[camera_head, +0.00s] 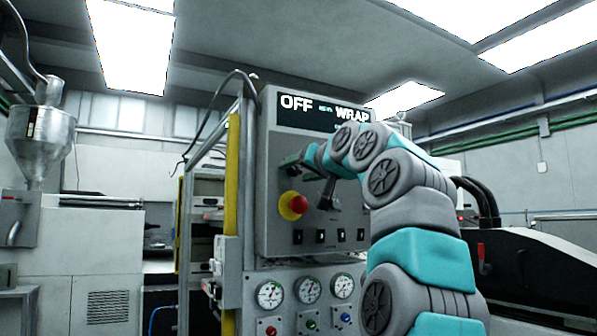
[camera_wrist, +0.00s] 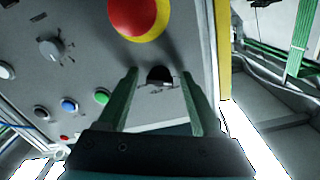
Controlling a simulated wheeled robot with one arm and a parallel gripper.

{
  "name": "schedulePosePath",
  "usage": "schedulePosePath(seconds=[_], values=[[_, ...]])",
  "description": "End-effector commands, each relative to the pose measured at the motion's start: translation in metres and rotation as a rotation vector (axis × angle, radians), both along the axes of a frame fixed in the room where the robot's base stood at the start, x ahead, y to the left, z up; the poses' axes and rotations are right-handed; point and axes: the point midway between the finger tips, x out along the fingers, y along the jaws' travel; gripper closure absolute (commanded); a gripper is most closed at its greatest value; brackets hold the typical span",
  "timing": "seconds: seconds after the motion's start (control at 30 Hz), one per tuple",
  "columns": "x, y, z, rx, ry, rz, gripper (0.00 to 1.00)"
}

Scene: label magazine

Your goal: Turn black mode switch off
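My gripper (camera_wrist: 158,80) is open, with a finger on either side of the switch and visible gaps between. I cannot tell how deep the tips are relative to the knob. In the head view my gripper (camera_head: 291,161) is at the panel's left part, above the red button, and the switch is hidden there.
A red emergency button (camera_wrist: 138,14) with a yellow collar (camera_head: 293,206) sits close to the fingers. A grey rotary knob (camera_wrist: 50,48) and green (camera_wrist: 101,96) and blue (camera_wrist: 69,104) buttons share the panel. A yellow post (camera_head: 231,175) stands left of the control box (camera_head: 275,232).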

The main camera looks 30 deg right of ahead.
Motion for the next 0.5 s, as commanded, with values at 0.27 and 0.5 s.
schedulePosePath(seconds=[0.27,0.5], values=[[-0.0004,-0.0001,0.0004,0.0,-0.001,0.0,0.27],[-0.0079,-0.0003,0.0001,0.001,-0.001,0.0,0.27]])
